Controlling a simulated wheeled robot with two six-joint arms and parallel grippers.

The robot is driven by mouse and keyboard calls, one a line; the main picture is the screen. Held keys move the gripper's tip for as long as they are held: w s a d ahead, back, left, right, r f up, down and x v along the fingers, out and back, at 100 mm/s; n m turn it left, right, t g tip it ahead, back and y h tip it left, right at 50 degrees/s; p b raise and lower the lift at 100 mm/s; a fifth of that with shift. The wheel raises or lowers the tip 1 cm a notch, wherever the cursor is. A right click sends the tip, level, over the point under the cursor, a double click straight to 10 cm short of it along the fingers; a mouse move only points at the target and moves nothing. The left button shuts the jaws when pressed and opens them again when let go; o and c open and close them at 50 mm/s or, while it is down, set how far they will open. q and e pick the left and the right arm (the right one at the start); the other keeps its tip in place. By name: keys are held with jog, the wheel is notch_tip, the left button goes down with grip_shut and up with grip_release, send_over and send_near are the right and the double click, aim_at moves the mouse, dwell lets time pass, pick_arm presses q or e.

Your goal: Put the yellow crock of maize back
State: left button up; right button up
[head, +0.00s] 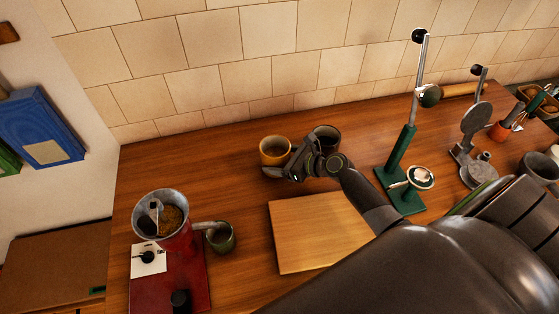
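The yellow crock (274,156) stands upright on the wooden counter near the tiled wall, open at the top. Its inside looks brownish, and I cannot make out the contents clearly. My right gripper (284,172) reaches in from the right and is at the crock's front right side, low near the counter. Its wrist covers part of the crock's right edge. I cannot tell whether the fingers touch the crock or are closed. My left gripper is not in view.
A dark crock (327,133) stands just right of the yellow one, partly behind my wrist. A wooden board (310,235) lies in front. A green press stand (398,160) is right.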

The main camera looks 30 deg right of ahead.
jog(key=shift+f, duration=0.2)
jog(key=shift+f, duration=0.15)
jog(key=o, duration=1.3)
jog(key=b+v, duration=0.1)
jog(key=v, duration=1.1)
jog(key=shift+s, duration=0.1)
